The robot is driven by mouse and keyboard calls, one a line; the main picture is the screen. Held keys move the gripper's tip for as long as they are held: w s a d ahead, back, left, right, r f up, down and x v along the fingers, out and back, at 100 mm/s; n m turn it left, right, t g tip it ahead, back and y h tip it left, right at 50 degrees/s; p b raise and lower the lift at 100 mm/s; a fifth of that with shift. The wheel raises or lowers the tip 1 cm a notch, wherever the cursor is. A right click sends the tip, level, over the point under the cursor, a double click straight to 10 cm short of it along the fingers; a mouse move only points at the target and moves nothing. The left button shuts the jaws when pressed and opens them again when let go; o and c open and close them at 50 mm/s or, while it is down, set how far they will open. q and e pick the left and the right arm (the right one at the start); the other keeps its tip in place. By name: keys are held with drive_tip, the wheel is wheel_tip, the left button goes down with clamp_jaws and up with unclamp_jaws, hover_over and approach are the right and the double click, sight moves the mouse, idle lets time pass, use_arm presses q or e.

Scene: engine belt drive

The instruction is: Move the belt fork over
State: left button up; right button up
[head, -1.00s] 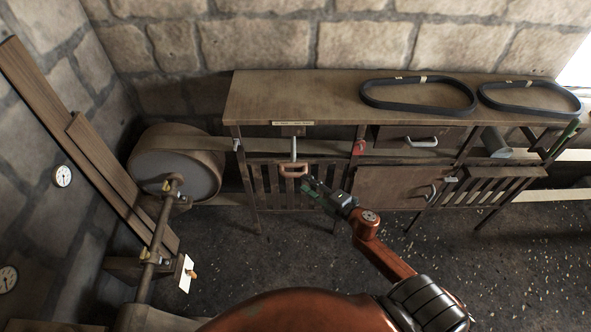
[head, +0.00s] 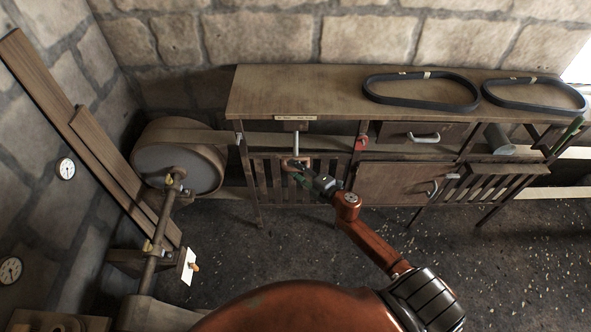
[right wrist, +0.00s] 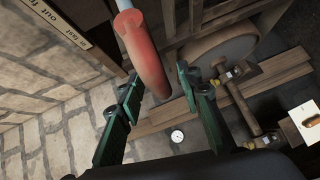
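In the right wrist view the red grip (right wrist: 146,62) is large and close. My right gripper (head: 306,174) is at the grip in the head view, partly covering it. In the right wrist view its green fingers (right wrist: 158,88) are apart, with the grip's lower end between them. I cannot tell whether either finger touches it. My left gripper is not in view.
A flat belt (head: 215,137) runs from the drum (head: 180,165) behind the bench front. Two black belts (head: 421,91) (head: 533,95) lie on the bench top (head: 300,92). A red part (head: 361,143) is right of the handle. The floor in front is clear.

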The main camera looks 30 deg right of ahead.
clamp_jaws()
idle(0.4)
drive_tip(key=shift+d, duration=0.1)
